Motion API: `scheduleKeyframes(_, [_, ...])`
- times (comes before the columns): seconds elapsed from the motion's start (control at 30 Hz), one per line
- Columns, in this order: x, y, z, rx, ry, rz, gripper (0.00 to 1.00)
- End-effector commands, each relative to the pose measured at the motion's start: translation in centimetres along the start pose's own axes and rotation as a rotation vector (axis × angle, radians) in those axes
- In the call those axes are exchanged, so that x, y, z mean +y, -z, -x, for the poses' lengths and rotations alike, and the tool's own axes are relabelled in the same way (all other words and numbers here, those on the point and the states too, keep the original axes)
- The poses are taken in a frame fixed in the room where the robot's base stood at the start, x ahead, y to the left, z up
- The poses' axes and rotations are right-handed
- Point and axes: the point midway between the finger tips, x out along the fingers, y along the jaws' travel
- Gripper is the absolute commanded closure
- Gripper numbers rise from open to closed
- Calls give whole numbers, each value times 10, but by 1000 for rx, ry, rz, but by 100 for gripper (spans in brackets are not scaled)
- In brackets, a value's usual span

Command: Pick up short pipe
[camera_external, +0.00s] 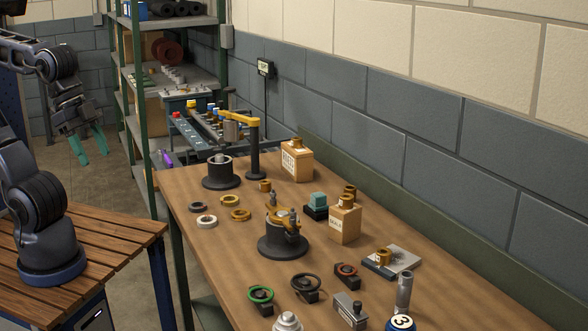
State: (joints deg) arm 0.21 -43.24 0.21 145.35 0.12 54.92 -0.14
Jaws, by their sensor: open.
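My gripper (90,148) has two teal fingers that are spread apart with nothing between them. It points down at the upper left, in front of the shelf rack and well away from the long wooden bench. A grey upright cylinder (403,292) stands near the front right of the bench and looks like a short pipe, but I cannot tell for sure that it is the one named. A blue ball-shaped thing marked 3 (400,323) is just in front of it, cut by the frame edge.
The wooden bench (190,185) holds a black round fixture (283,244), a yellow-armed stand (255,150), two tan boxes (297,160) (345,222) and several rings and clamps. A green-post shelf (136,90) stands behind. My arm's base is on a slatted table (110,245).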

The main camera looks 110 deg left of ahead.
Motion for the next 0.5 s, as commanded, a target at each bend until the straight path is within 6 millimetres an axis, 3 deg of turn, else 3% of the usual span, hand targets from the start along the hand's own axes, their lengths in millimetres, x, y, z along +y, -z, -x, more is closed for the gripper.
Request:
scheduleKeyframes(0.17, [0,6,1,-2,-2,19,45])
scheduleKeyframes(0.27, [0,22,2,-9,-7,72,45])
scheduleKeyframes(0.5, [-2,92,3,-34,-30,310,45])
